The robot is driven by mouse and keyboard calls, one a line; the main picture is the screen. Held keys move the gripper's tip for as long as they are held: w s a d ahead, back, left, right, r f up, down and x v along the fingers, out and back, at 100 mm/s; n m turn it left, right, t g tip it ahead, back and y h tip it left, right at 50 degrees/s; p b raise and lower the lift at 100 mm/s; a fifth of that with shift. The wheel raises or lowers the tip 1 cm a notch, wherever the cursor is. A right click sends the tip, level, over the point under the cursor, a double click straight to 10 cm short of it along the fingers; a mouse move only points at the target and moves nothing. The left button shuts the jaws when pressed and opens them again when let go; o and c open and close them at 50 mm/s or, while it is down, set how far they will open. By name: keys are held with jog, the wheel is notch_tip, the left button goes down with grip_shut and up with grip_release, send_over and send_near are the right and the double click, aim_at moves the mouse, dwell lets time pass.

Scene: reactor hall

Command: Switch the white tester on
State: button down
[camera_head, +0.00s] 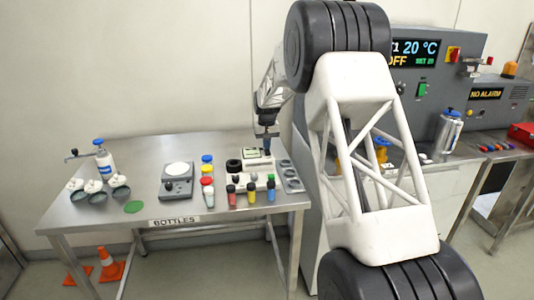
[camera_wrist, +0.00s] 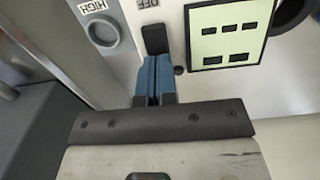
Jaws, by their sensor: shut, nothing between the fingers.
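The white tester (camera_head: 257,160) stands at the right part of the steel table, with a pale green display on top. In the wrist view the tester (camera_wrist: 210,85) shows its display (camera_wrist: 230,32) with several dark blocks. Left of the display is a black switch (camera_wrist: 155,38), with an upside-down OFF label above it. My gripper (camera_wrist: 155,62) is shut and empty, its blue fingertips at the near end of the switch; I cannot tell whether they touch it. In the head view my gripper (camera_head: 266,150) points down over the tester.
A grey tray with round wells (camera_head: 291,178) stands right of the tester; a HIGH label (camera_wrist: 95,7) shows close by. Several capped vials (camera_head: 250,194) stand in front. A scale (camera_head: 177,182) and bottles (camera_head: 207,182) are to the left.

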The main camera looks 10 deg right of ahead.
jog(key=shift+f, duration=0.3)
dwell(0.4)
jog(key=shift+r, duration=3.6)
